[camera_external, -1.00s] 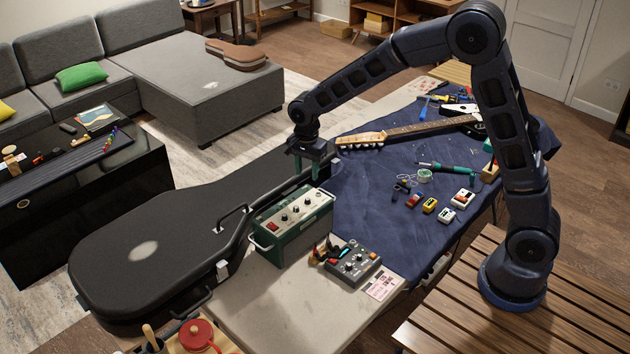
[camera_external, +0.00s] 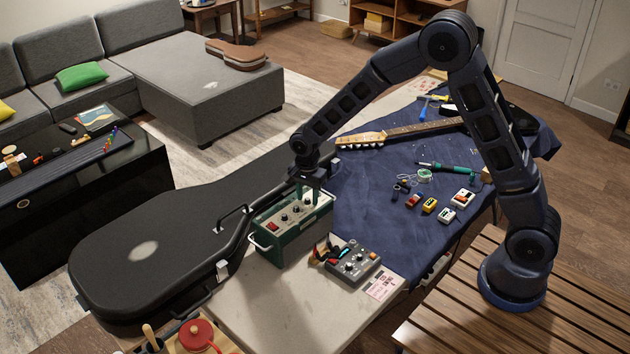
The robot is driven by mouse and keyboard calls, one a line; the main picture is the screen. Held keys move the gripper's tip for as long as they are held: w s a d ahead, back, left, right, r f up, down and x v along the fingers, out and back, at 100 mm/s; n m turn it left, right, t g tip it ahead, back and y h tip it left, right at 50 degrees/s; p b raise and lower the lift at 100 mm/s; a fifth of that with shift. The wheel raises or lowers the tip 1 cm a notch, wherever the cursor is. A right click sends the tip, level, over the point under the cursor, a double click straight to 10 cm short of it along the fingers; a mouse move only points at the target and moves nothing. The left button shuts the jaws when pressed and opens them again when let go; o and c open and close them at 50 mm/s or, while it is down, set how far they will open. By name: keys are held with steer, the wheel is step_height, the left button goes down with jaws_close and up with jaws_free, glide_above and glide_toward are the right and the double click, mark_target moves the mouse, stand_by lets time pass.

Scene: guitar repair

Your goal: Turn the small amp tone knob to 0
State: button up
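The small amp (camera_external: 290,228) is a green box with a light control panel on its top, standing at the left edge of the workbench. Several dark knobs (camera_external: 284,216) sit in a row on the panel. Which one is the tone knob, and where it points, is too small to tell. My gripper (camera_external: 309,198) points down at the right end of the amp's panel, at or just above it.
A black guitar case (camera_external: 150,240) lies close along the amp's left side. A grey pedal unit (camera_external: 352,264) stands in front right of the amp. An electric guitar (camera_external: 410,130) and several small pedals (camera_external: 430,205) lie on the blue cloth (camera_external: 365,215).

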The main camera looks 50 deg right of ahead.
steer(key=shift+c, duration=0.2)
jaws_close()
steer(key=shift+n, duration=0.3)
